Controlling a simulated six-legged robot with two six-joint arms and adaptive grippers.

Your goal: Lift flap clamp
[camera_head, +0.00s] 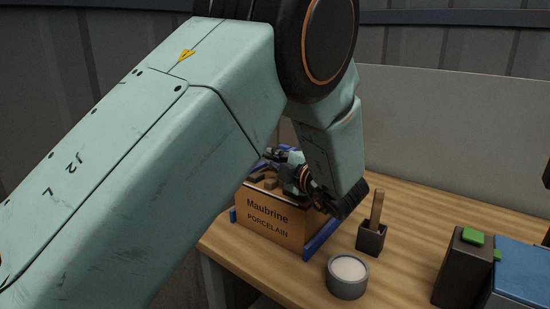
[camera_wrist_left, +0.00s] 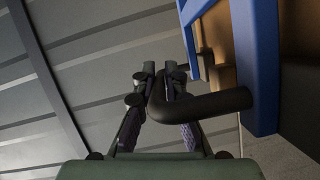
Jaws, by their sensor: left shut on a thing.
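My left gripper (camera_head: 281,160) is over the top of the cardboard box at its far side, partly hidden by my own wrist and arm. In the left wrist view its two fingers (camera_wrist_left: 161,85) are closed around the upright end of a bent black handle (camera_wrist_left: 210,105). The handle joins a blue clamp frame (camera_wrist_left: 258,65) on the right of that view. In the head view, a blue rail (camera_head: 322,240) of the frame shows at the right foot of the box. The flap itself cannot be made out. My right gripper is not seen.
The cardboard box (camera_head: 268,219), marked Maubrine Porcelain, stands on a wooden bench (camera_head: 400,232). To its right are a dark holder with a wooden-handled tool (camera_head: 372,235), a round grey pot (camera_head: 347,276), a dark block (camera_head: 460,265) and a blue box (camera_head: 525,270). The bench behind them is clear.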

